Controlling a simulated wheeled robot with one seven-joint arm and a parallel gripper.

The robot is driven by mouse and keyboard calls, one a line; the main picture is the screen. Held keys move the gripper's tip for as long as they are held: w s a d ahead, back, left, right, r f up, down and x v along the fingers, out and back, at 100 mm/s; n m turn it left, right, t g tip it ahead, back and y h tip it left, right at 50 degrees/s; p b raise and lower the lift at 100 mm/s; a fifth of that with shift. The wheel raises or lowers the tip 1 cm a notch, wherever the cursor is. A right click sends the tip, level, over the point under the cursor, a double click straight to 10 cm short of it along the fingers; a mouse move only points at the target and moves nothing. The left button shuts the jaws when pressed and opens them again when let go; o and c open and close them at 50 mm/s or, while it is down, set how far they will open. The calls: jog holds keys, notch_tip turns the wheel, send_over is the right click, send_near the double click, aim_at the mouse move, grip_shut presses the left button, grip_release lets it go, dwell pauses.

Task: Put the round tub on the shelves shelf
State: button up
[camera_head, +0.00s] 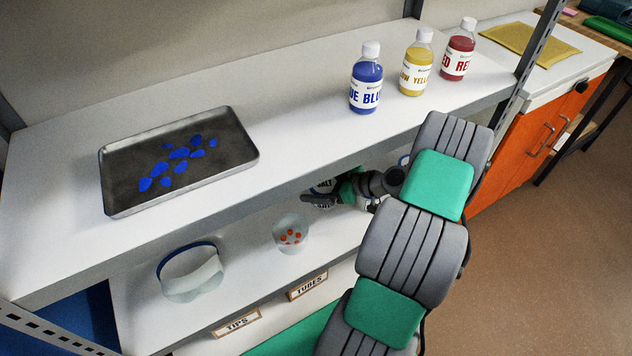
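A small round, pale, see-through container (291,232) holding several orange-red pieces stands on the lower shelf, left of my gripper; it looks like the round tub. The shelves have a white upper shelf (290,128) and a white lower shelf (243,256). My gripper (322,197) reaches in between the two shelves, to the right of and behind the tub, apart from it. It is beside a white item with dark lettering (323,186), mostly hidden by the upper shelf edge and my arm. I cannot tell whether the fingers hold it.
A metal tray (225,180) with blue pieces sits on the upper shelf. Blue (366,80), yellow (416,65) and red (459,50) bottles stand to its right. The upper shelf between is clear. A clear visor (192,277) lies on the lower shelf, above TIPS and TUBES labels.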

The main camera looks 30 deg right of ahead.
jog(key=p+v, duration=0.1)
jog(key=v, duration=1)
jog(key=shift+s, duration=0.2)
dwell(0.8)
